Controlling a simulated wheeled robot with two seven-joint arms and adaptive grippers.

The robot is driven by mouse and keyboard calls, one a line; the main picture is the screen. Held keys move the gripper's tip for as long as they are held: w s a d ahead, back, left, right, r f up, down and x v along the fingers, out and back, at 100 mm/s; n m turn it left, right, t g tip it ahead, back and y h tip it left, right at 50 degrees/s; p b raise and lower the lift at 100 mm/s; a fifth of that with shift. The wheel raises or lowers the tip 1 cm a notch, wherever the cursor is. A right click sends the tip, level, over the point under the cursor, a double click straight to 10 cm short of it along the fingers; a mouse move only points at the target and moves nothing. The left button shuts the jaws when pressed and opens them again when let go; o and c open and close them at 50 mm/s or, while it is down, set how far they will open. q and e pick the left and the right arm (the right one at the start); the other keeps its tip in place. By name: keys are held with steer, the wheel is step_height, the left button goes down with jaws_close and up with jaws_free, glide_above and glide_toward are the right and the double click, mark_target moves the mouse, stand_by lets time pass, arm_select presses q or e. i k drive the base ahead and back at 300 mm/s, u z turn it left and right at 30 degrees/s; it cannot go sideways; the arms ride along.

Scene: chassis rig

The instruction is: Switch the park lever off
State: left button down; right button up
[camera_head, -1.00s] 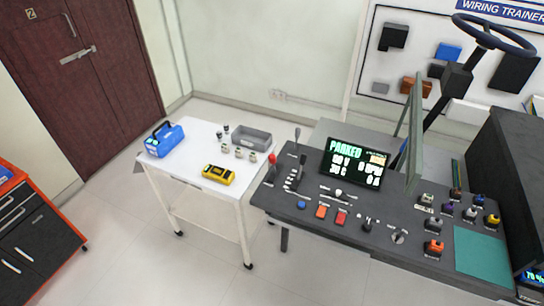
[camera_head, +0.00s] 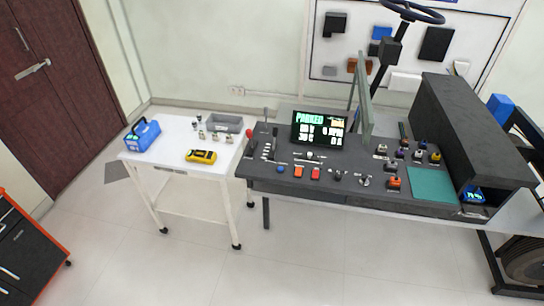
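The grey control console (camera_head: 325,180) stands right of centre. At its left end are a lever with a red knob (camera_head: 250,133), a dark lever (camera_head: 274,132) in a slotted plate and a thin upright stalk (camera_head: 265,113). The labels are too small to read, so I cannot tell which one is the park lever. The screen (camera_head: 318,130) at the back of the console reads "PARKED" in green. Neither of my grippers is in view.
A white cart (camera_head: 165,172) left of the console holds a blue box (camera_head: 142,135), a yellow meter (camera_head: 201,156) and a grey tray (camera_head: 226,123). Buttons and connectors fill the console top. A dark hood (camera_head: 462,125) stands at its right. The floor in front is clear.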

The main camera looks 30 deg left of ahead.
mark_target(249, 134)
steer(key=z, duration=0.25)
steer(key=k, duration=0.6)
steer(key=u, duration=0.35)
steer(key=i, duration=0.55)
steer(key=u, duration=0.95)
steer(key=i, duration=1.05)
steer(key=z, duration=0.35)
